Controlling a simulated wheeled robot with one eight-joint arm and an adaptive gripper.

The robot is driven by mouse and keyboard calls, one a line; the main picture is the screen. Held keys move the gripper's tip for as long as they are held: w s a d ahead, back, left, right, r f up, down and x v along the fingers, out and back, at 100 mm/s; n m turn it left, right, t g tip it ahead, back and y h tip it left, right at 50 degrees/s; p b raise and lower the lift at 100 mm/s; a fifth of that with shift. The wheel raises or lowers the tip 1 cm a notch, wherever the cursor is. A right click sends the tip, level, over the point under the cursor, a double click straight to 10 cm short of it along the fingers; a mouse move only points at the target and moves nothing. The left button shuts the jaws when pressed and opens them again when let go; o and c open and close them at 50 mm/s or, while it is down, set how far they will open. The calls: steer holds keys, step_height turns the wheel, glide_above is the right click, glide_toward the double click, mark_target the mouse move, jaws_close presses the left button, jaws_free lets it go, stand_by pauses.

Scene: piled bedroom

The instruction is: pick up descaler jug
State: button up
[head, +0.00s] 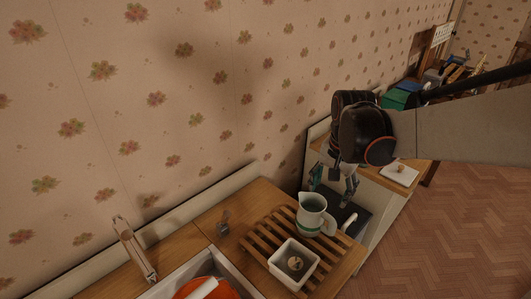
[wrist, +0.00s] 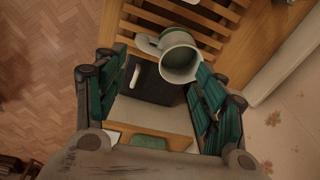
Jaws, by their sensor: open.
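The descaler jug (head: 311,216) is a pale grey-green jug with a green band. It stands upright on a slatted wooden rack at the counter's end, with its handle toward the right in the head view. In the wrist view the jug (wrist: 181,58) is seen from above into its open mouth, its handle toward the left. My gripper (head: 332,183) is open and empty, just behind and above the jug in the head view. In the wrist view my gripper (wrist: 161,68) has its green-padded fingers spread, with the jug beyond them, nearer the right finger. I see no contact.
A square white dish (head: 276,263) stands on the rack (head: 258,240) close to the jug. A sink with an orange bowl (head: 210,287) is at front. A dark flat-topped object (wrist: 160,85) lies beyond the counter's end. The patterned wall runs behind; open floor (head: 440,230) is at right.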

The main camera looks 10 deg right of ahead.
mark_target(329, 217)
steer(key=w+d+f+b, duration=0.1)
steer(key=f, duration=0.2)
steer(key=w+f+m, duration=0.1)
steer(key=f, duration=0.3)
steer(key=w+d+f+m+g+b, duration=0.1)
steer(key=f, duration=0.3)
steer(key=shift+d+b, duration=0.35)
steer(key=shift+s+f+b, duration=0.15)
steer(key=shift+f+b, duration=0.3)
steer(key=shift+f, duration=0.6)
steer(key=shift+s+f+b, duration=0.2)
steer(key=shift+f+b, duration=0.3)
steer(key=shift+f, duration=0.5)
steer(key=shift+s+f+b, duration=0.15)
steer(key=shift+f+b, duration=0.3)
steer(key=shift+f, duration=0.6)
steer(key=c, duration=1.5)
